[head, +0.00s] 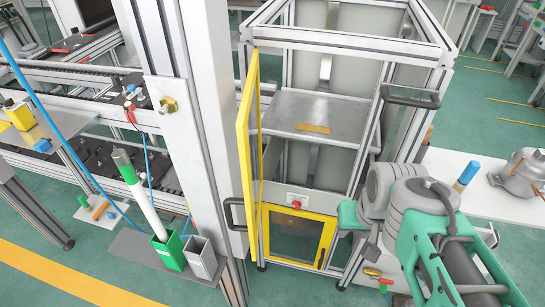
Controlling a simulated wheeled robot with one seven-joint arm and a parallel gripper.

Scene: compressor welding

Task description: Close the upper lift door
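The lift (330,40) is a tall aluminium frame in the middle of the head view. Its upper door (243,150) has a yellow frame and stands open, swung out at the left side of the opening and seen nearly edge-on. A black handle (228,216) shows at the door's lower outer edge. The upper opening shows a grey metal shelf (310,108). My arm, grey and green, is at the lower right, in front of the lift's right side. A green part at its left end is near the lift, apart from the upper door. I cannot make out gripper fingers.
The yellow-framed lower door (297,238) looks shut, below a red button (296,205). A black handle (410,97) juts from the lift's right side. A thick grey post (198,110) stands close left of the open door. A white table (470,190) holds a metal compressor part (522,173).

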